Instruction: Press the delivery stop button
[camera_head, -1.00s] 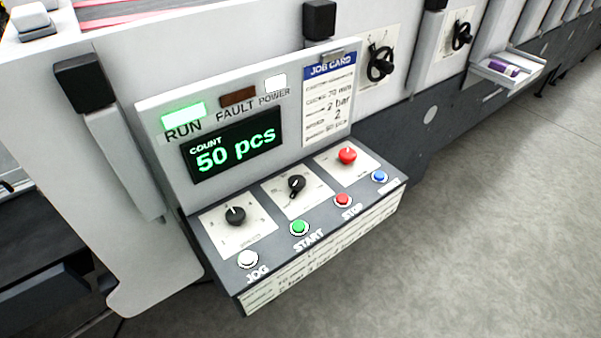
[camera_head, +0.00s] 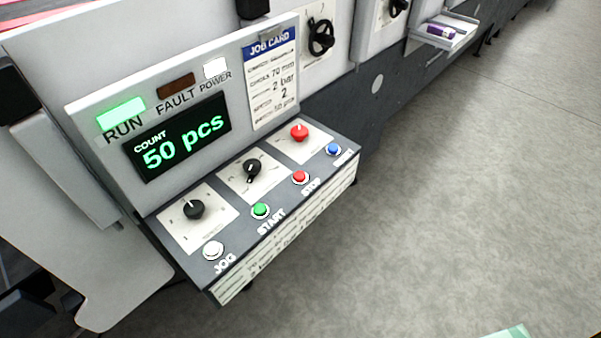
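The control panel (camera_head: 190,262) stands on the left half of the view. A red button (camera_head: 300,177) labelled STOP sits on its sloped front, between the green START button (camera_head: 260,211) and a blue button (camera_head: 333,149). A larger red knob-like button (camera_head: 299,132) sits behind it on a white plate. A white JOG button (camera_head: 213,250) is at the near left. The display (camera_head: 178,137) reads COUNT 50 pcs, and the green RUN lamp (camera_head: 121,114) is lit. Neither of my grippers is in view.
Two black knobs (camera_head: 193,209) sit on white plates of the panel. A black handwheel (camera_head: 320,37) is on the machine behind. A tray (camera_head: 444,42) with a purple item juts out at the back right. Grey floor (camera_head: 460,190) to the right is clear.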

